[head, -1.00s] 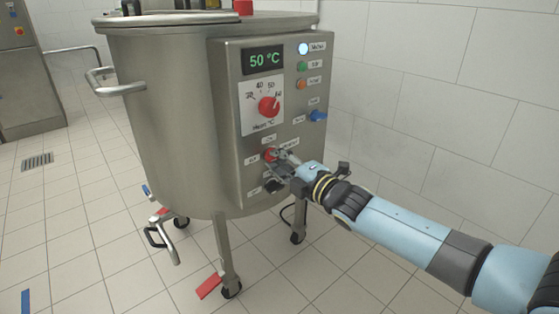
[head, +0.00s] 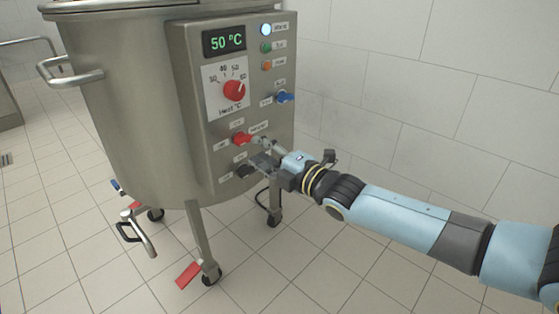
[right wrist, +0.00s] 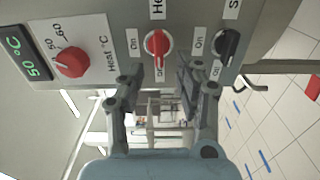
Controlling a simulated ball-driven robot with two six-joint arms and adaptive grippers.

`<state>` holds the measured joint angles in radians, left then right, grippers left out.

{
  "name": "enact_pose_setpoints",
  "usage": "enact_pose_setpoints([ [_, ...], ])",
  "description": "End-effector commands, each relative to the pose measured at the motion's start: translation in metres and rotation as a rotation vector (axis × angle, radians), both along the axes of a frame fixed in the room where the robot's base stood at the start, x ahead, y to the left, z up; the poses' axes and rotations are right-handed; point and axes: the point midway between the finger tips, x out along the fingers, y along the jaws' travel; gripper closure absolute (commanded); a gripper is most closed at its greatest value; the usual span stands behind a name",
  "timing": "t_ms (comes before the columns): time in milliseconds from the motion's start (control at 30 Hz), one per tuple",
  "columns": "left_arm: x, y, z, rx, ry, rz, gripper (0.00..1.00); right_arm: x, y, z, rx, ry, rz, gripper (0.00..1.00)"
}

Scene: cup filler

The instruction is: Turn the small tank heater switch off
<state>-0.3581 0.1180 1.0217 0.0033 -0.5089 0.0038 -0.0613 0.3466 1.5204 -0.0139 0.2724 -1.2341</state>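The small tank is a round steel vessel (head: 125,100) with a control box on its side. Its red heater switch (head: 242,138) is on the lower panel. My left gripper is not in view.
A black switch (right wrist: 228,45) is beside the red one. Above are a red heat dial (head: 234,90), a display reading 50 °C (head: 224,41), a blue switch (head: 285,97) and lamps (head: 266,30). A drain valve (head: 140,235) juts out low. The tiled wall stands at right.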

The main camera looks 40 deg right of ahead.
Motion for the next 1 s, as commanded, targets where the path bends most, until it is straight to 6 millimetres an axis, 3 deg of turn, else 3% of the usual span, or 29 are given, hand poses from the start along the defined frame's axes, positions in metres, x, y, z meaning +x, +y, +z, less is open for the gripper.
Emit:
enact_pose_setpoints([
  [200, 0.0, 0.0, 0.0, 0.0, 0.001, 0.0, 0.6, -0.049, -0.003, -0.001, 0.0, 0.003, 0.002, 0.65],
  [400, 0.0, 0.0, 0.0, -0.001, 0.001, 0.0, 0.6, -0.071, -0.005, 0.0, 0.0, 0.001, 0.001, 0.65],
  [1000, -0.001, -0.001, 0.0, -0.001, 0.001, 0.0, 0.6, -0.074, -0.006, 0.0, 0.0, -0.001, 0.0, 0.65],
])
